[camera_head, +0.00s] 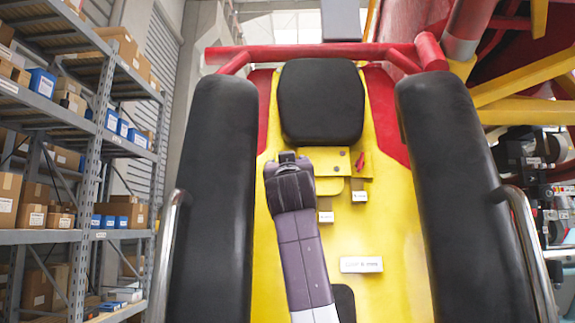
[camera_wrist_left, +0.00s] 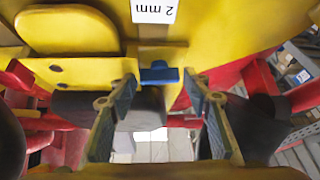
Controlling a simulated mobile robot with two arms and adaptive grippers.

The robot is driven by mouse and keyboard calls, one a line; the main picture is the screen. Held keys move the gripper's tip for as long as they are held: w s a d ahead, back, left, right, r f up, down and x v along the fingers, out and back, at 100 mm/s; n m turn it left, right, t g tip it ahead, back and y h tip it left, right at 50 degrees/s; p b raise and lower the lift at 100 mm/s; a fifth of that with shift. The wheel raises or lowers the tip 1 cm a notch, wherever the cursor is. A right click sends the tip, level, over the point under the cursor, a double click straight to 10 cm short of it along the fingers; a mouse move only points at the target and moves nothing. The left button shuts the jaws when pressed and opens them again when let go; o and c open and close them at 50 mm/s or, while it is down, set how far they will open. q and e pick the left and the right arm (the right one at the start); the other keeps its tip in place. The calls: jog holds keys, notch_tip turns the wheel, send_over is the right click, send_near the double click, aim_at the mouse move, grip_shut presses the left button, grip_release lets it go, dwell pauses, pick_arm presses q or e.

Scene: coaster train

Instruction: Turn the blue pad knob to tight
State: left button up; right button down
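The blue pad knob (camera_wrist_left: 159,74) shows in the left wrist view, at the edge of a yellow plate (camera_wrist_left: 75,73) on the yellow seat back. In the head view my left arm covers it. My left gripper (camera_wrist_left: 160,88) is open, with one finger on each side of the knob and a gap on both sides. In the head view the left gripper (camera_head: 288,158) is at the left part of the yellow plate (camera_head: 335,160), below the black headrest. I cannot tell which setting the knob points to. My right gripper is not in view.
A small red part (camera_head: 360,162) sits right of my gripper on the plate. White tags (camera_head: 325,216) (camera_head: 360,196) hang below it, and a larger label (camera_head: 361,264) is lower. Black side pads (camera_head: 213,200) (camera_head: 465,190) and metal bars (camera_head: 525,245) flank the seat. Shelves (camera_head: 85,120) stand left.

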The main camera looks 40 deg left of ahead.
pick_arm(q)
jog(key=shift+f, duration=0.1)
jog(key=v, duration=1.2)
jog(key=shift+w, duration=0.1)
jog(key=w+a+r+y+p, duration=0.1)
jog(key=w+a+p, duration=0.1)
jog(key=p, duration=0.3)
jog(key=w+a+r+t+y+p, duration=0.1)
jog(key=w+a+r+p, duration=0.1)
jog(key=p, duration=0.3)
jog(key=w+a+r+n+y+p, duration=0.1)
jog(key=w+a+y+p, duration=0.1)
jog(key=w+a+p, duration=0.2)
jog(key=shift+r+t+p, duration=0.3)
jog(key=shift+p, duration=0.4)
jog(key=shift+d, duration=0.1)
jog(key=shift+w, duration=0.1)
jog(key=shift+c, duration=0.3)
